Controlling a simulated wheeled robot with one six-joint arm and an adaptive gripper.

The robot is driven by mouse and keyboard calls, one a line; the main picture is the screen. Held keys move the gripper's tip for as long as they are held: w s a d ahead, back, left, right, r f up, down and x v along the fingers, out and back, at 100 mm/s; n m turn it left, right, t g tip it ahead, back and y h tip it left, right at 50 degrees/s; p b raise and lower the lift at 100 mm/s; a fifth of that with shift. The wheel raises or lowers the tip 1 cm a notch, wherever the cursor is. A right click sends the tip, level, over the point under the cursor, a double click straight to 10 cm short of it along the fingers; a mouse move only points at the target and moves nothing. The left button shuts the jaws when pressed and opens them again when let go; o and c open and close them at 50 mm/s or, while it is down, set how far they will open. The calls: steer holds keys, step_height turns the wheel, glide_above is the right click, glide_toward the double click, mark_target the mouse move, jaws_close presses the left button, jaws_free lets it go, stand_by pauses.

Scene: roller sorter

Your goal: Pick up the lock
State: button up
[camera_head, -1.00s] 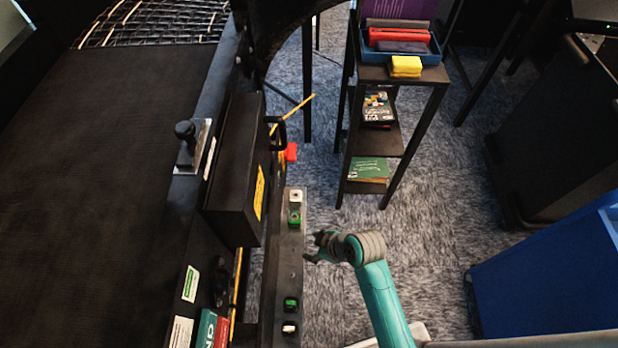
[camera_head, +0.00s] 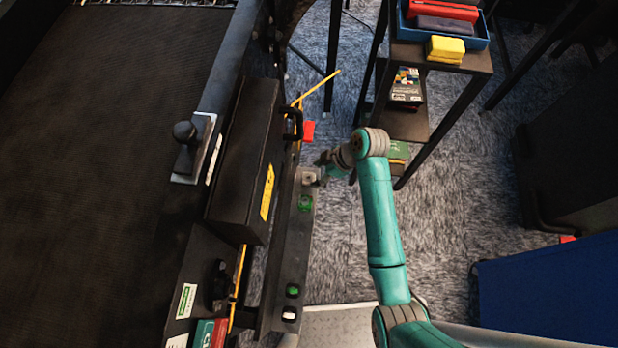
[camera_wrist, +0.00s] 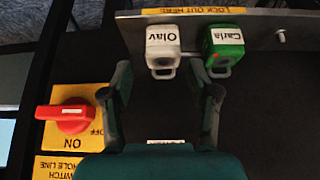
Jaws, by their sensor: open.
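A white padlock (camera_wrist: 163,45) labelled "Olav" and a green padlock (camera_wrist: 223,45) labelled "Carla" hang side by side on a grey rail (camera_wrist: 262,32) in the wrist view. The task line does not say which lock is meant. In the head view my gripper (camera_head: 322,167) is beside the white lock.
A red rotary switch (camera_wrist: 68,117) on a yellow plate sits left of my gripper in the wrist view. In the head view, a black box (camera_head: 243,160) and the conveyor (camera_head: 90,150) stand left of the rail. A shelf stand (camera_head: 405,125) stands close beyond my arm.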

mark_target(308, 179)
steer(key=shift+x, duration=2.85)
steer(key=shift+s+a+r, duration=0.1)
steer(key=shift+s+a, duration=0.05)
steer(key=shift+s, duration=0.05)
steer(key=c, duration=1)
steer(key=shift+r, duration=7.25)
